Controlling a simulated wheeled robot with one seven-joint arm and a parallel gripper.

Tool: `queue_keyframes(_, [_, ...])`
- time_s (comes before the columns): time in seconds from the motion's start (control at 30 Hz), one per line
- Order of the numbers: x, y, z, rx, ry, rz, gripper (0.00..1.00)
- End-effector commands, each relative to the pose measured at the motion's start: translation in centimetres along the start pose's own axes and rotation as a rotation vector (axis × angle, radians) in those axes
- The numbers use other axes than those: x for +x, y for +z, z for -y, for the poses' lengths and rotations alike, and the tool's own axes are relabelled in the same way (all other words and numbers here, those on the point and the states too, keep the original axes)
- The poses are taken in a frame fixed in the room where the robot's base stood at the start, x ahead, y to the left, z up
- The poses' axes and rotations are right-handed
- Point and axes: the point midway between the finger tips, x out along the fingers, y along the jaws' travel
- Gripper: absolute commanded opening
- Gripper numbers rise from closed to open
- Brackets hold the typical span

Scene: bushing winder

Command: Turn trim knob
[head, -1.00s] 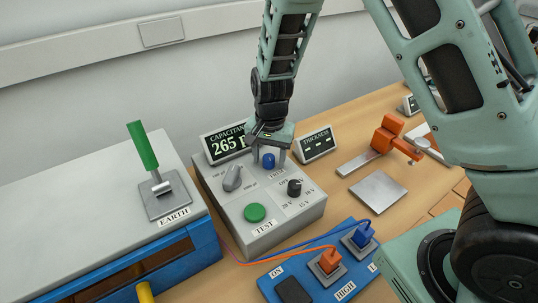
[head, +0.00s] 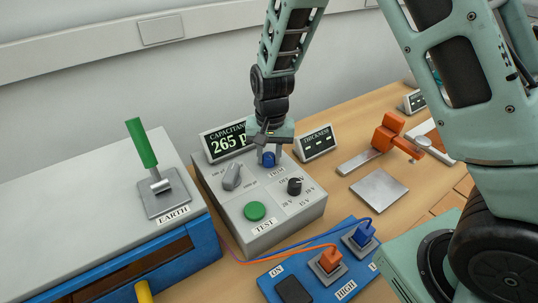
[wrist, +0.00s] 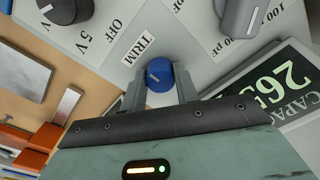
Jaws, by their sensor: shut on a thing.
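The blue trim knob (head: 268,159) stands on the top face of the grey test box (head: 285,222), near its back edge. In the wrist view the blue knob (wrist: 159,74) sits between the two fingers, beside the TRIM label (wrist: 138,50). My gripper (wrist: 160,88) is shut on the knob from above; in the head view my gripper (head: 268,150) partly hides the knob. The capacitance display (head: 228,142) behind the box reads 265, with the unit partly hidden by my gripper.
A grey selector knob (head: 232,177), a black voltage knob (head: 294,187) and a green TEST button (head: 255,211) share the box top. The thickness display (head: 316,143) stands to the right. A green EARTH lever (head: 142,146) rises at left. Plugs and cables lie in front.

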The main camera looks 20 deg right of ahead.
Motion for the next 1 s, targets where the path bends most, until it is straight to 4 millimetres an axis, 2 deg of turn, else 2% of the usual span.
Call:
queue_keyframes(0.6, [-0.06,-0.12,-0.01,-0.555,-0.002,0.013,0.07])
queue_keyframes(1.0, [-0.1,-0.15,-0.01,-0.754,-0.001,0.019,0.07])
